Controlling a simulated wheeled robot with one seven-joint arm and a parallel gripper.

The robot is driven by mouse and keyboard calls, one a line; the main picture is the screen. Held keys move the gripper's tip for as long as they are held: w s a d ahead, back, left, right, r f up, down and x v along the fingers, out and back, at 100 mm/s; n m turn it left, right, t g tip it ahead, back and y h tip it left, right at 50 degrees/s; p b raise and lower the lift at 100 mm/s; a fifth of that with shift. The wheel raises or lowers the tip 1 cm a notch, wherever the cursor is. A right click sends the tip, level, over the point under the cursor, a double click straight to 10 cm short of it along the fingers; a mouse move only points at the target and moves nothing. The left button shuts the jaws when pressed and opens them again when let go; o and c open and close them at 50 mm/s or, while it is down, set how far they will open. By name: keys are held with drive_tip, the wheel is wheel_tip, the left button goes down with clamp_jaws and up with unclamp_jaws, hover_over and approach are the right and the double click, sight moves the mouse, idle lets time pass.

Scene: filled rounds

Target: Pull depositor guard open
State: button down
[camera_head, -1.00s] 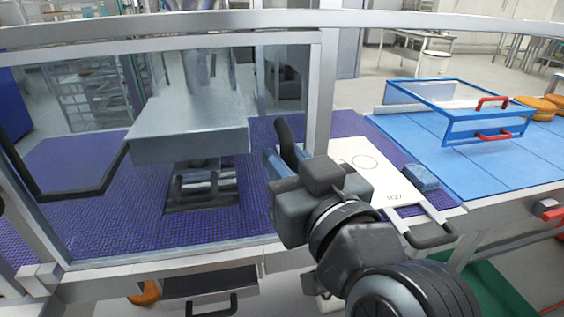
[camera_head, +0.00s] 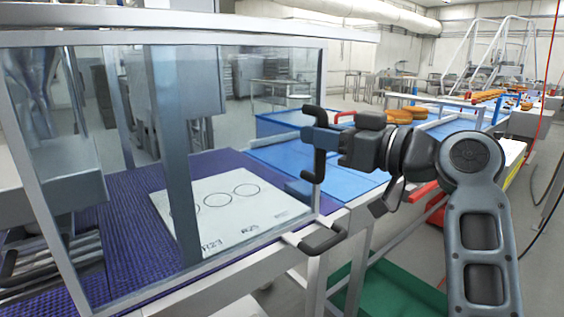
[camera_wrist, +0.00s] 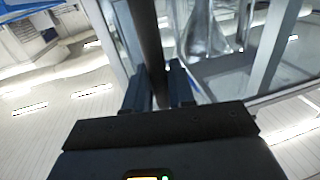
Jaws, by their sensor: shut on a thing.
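The depositor guard (camera_head: 250,130) is a clear panel in a pale metal frame, filling the left and middle of the head view. Its black C-shaped handle (camera_head: 308,112) is at the panel's right edge. My gripper (camera_head: 318,139) is shut on the handle's upright bar, with the arm reaching in from the right. In the wrist view the dark bar (camera_wrist: 146,40) runs between the two fingers of my gripper (camera_wrist: 160,85). The depositor (camera_head: 50,180) shows through the panel at the left. How far the guard stands open I cannot tell exactly.
A white board with circles (camera_head: 255,218) lies on the purple belt (camera_head: 130,225) behind the panel. A black handle on pale bars (camera_head: 322,238) juts out below the guard. A blue conveyor (camera_head: 340,170) and round brown items (camera_head: 398,115) are beyond.

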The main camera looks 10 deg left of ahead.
drive_tip(key=shift+w+d+b, duration=0.45)
drive_tip(key=shift+w+d, duration=0.75)
drive_tip(key=shift+w, duration=0.25)
drive_tip(key=c, duration=1.1)
unclamp_jaws()
drive_tip(key=shift+b+v, duration=0.5)
drive_tip(key=shift+v, duration=3.35)
